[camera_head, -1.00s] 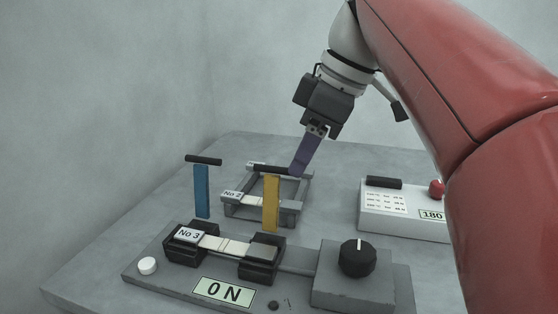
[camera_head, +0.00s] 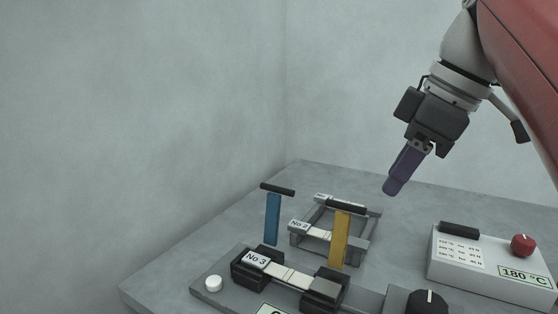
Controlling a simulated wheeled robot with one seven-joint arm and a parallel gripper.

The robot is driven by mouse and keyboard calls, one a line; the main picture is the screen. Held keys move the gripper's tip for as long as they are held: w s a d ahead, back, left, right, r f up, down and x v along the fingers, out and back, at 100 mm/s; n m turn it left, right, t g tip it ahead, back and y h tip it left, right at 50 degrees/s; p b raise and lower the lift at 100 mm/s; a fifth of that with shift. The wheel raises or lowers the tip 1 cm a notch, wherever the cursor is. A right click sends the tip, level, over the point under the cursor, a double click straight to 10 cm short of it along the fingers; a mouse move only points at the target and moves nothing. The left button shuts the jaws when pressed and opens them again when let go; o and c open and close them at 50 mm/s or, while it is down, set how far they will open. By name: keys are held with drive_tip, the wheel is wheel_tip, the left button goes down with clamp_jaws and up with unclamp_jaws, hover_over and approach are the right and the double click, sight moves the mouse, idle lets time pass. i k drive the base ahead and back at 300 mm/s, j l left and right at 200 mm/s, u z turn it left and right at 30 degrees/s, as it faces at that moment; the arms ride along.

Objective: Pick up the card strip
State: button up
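A white card strip labelled No 2 (camera_head: 314,231) lies across the front of a small grey rack (camera_head: 372,243). Another pale labelled strip (camera_head: 323,197) lies at the rack's back, partly behind a dark bar; its number is unreadable. A strip labelled No 3 (camera_head: 290,275) spans two black blocks of the device in front. My gripper (camera_head: 390,189) is above and to the right of the rack's back right corner, apart from the strips in the picture. It points down and left with a purple end piece. I cannot tell whether this is closed fingers or something held.
A blue T-shaped post (camera_head: 273,218) stands left of the rack, and a yellow post (camera_head: 340,240) stands before it. A white box (camera_head: 480,262) with a red knob and a 180 °C display is at right. A black dial (camera_head: 427,301) is at front right. The table's left area is bare.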

sight(329, 291)
drive_tip(key=k, duration=0.95)
